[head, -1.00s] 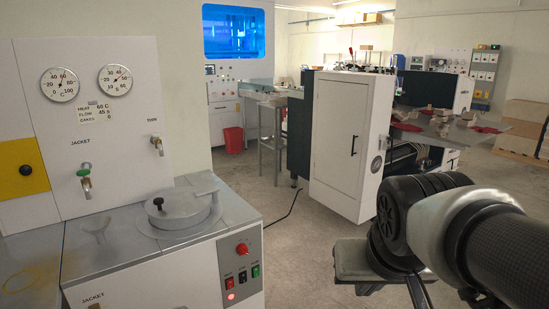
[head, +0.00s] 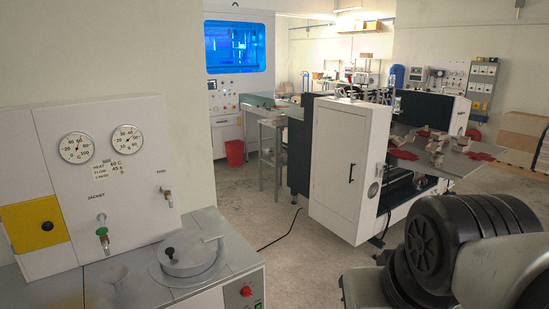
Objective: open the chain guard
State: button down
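A white upright housing (head: 324,165) stands on the near end of the box former, in the middle of the head view. Its front is a flat white door with a dark vertical handle (head: 351,173) on the right side. The door looks shut. No label shows, so I cannot tell for certain that this is the chain guard. My arm shows only as dark and grey links at the lower right, apart from the housing. My gripper is not in view.
A machine with gauges, taps and a lidded pot (head: 188,255) fills the left foreground. A red bin (head: 235,152) stands by the back machine. A black cable (head: 281,232) lies on the floor. Bare floor (head: 290,265) lies before the housing. Pale stacked boxes (head: 522,138) stand far right.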

aim_at(35, 224)
jog(key=u, duration=1.8)
